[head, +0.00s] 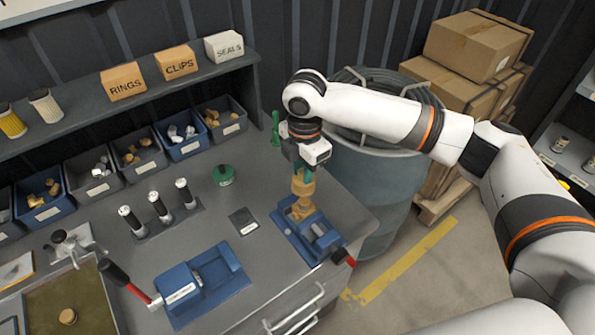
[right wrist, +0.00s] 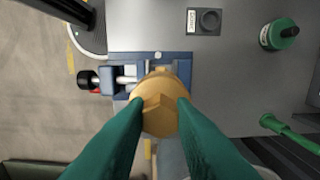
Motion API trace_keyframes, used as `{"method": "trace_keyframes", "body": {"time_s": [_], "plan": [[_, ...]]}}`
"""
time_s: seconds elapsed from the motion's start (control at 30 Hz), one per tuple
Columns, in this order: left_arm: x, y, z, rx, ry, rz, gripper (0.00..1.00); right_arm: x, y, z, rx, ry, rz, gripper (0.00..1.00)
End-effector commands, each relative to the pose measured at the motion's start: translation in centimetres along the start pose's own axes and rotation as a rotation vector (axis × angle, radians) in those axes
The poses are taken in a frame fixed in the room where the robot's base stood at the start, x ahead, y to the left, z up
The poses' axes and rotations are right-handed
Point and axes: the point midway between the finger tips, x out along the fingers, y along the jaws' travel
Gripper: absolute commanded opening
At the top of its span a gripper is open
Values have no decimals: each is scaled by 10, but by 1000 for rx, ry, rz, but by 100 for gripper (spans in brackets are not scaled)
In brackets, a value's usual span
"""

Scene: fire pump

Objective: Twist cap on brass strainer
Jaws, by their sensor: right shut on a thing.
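The brass strainer (head: 302,209) stands upright in the blue vise (head: 326,238) at the right end of the bench. A brass cap with a hex top (head: 303,186) is directly above it, in line with it. In the right wrist view the cap (right wrist: 160,112) sits between the two green fingers of my right gripper (right wrist: 160,104), which is shut on it from both sides. In the head view my right gripper (head: 303,170) points down over the vise. Whether the cap's threads are engaged is hidden. My left gripper is out of view.
A dark square plate (head: 243,221) and a green round container (head: 223,175) lie on the bench. A tray (head: 40,308) holds a small brass piece. A large barrel (head: 375,185) stands right of the bench.

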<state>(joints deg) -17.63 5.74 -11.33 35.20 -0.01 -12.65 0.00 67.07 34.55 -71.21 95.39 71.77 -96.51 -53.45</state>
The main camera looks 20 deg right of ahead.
Motion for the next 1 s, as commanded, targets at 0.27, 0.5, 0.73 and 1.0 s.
{"method": "trace_keyframes", "body": {"time_s": [0.27, 0.5, 0.73, 1.0], "plan": [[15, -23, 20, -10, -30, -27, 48, 14, 0, 0, -1, 0, 0, 0], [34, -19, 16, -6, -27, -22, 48, 31, 0, 0, 0, 0, 0, 0], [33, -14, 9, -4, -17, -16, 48, 45, 1, 0, 1, -1, 2, 0], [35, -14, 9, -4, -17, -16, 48, 64, 0, 0, 1, -1, 2, 0]]}}
